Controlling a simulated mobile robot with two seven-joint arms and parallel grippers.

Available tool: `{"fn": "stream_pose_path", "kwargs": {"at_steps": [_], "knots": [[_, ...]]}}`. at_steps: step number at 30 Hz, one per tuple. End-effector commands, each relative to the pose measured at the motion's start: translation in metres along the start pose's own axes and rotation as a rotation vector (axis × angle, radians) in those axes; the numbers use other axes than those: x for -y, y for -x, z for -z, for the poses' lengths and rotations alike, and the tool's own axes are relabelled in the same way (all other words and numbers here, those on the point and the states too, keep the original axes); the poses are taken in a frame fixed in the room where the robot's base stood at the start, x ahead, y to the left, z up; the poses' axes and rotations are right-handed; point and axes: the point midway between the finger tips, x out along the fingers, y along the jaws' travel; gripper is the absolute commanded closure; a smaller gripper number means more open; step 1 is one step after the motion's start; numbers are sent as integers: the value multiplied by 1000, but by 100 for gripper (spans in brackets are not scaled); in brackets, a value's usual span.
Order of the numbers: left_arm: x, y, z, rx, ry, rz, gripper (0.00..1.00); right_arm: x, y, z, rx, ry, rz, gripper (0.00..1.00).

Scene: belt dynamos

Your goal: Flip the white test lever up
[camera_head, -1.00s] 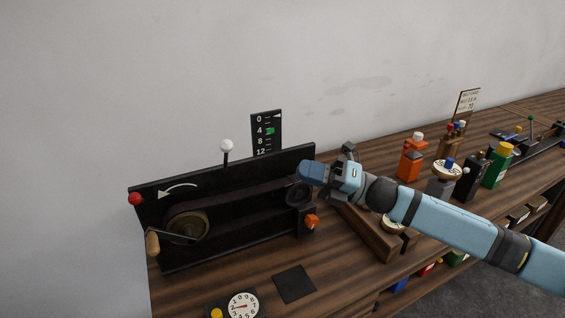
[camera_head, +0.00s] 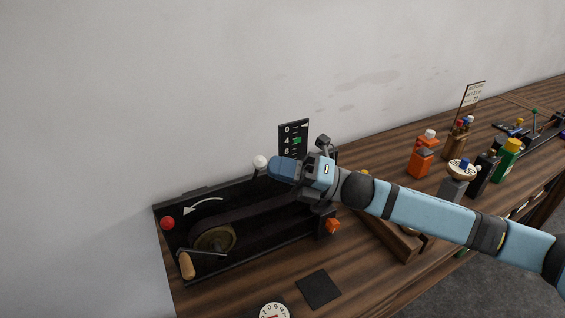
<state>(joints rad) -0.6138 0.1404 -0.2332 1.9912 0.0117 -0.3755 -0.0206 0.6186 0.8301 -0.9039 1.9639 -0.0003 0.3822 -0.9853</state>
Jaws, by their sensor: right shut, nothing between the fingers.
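The white test lever (camera_head: 260,162) is a white ball on a dark stem. It stands up behind the black panel (camera_head: 195,206) of the belt dynamo, and its stem is now mostly hidden. My right gripper (camera_head: 274,168) comes in from the right above the panel. Its blue end is shut and empty, right beside the white ball on its right side. I cannot tell whether they touch. My left gripper is not in view.
A scale board (camera_head: 293,138) with a green mark stands behind my gripper. The panel carries a red knob (camera_head: 167,223), a crank wheel (camera_head: 214,240) and an orange knob (camera_head: 333,226). A dark square pad (camera_head: 319,289) lies in front. Other coloured devices stand to the right.

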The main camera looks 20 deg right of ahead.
Motion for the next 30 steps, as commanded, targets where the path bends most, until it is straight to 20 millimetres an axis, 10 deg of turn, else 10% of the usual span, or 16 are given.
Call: {"fn": "stream_pose_path", "kwargs": {"at_steps": [30], "knots": [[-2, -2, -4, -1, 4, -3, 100, -2, -16, -20, 0, -1, -1, 100]]}}
